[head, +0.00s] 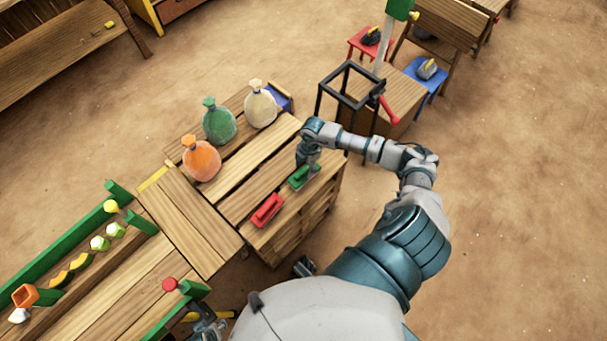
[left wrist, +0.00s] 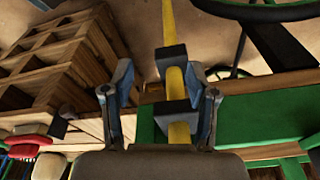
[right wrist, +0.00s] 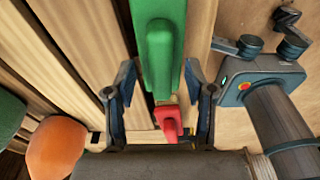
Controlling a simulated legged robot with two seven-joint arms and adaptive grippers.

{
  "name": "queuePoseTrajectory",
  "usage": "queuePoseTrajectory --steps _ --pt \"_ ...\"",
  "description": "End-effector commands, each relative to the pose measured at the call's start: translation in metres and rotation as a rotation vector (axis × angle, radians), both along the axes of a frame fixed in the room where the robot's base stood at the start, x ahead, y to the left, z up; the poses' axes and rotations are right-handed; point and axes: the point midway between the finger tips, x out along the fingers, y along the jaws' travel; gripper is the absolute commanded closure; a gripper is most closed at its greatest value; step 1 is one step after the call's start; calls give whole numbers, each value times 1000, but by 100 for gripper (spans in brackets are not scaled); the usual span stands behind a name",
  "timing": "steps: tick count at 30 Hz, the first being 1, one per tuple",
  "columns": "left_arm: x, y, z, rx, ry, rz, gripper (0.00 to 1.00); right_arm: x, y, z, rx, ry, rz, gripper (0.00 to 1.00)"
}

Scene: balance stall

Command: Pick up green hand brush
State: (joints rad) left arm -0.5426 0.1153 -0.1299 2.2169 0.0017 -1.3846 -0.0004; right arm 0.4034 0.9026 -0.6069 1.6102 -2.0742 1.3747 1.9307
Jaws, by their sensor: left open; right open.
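The green hand brush (head: 303,177) lies on the wooden pallet table near its right edge. In the right wrist view the green brush (right wrist: 158,50) shows large, its handle pointing down between my fingers. My right gripper (head: 307,160) is open and sits just above the brush; in the right wrist view its fingers (right wrist: 160,95) stand apart on either side of it. I cannot tell whether they touch it. The red hand brush (head: 267,210) lies beside the green one. My left gripper (left wrist: 162,95) is open, with a yellow bar (left wrist: 173,80) showing between its fingers.
Orange (head: 201,158), green (head: 219,121) and cream (head: 260,105) sacks stand at the back of the pallet table. A black frame (head: 348,85) with a red handle stands beyond the right arm. A green-edged bench (head: 60,258) with small items is at the left.

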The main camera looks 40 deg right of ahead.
Motion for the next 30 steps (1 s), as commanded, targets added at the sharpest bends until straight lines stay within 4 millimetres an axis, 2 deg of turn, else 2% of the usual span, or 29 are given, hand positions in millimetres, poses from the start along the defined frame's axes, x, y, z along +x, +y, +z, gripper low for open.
queuePoseTrajectory --steps 1,3,11,15,17,18,30 --pt "-1 0 3 0 -1 0 42 -1 2 -9 2 4 1 46" --pt "-1 0 8 0 -2 1 42 -1 3 -14 2 3 0 46" --pt "-1 0 11 0 -2 1 42 -1 3 -15 1 1 1 46" --pt "-1 0 10 2 -1 1 42 -1 3 -15 1 1 1 81" --pt "-1 0 10 1 -1 1 42 -1 3 -15 1 1 1 96" --pt "-1 0 10 1 -1 1 42 -1 3 -15 1 1 1 100" --pt "0 0 11 0 -4 2 42 0 3 -11 1 0 1 100"
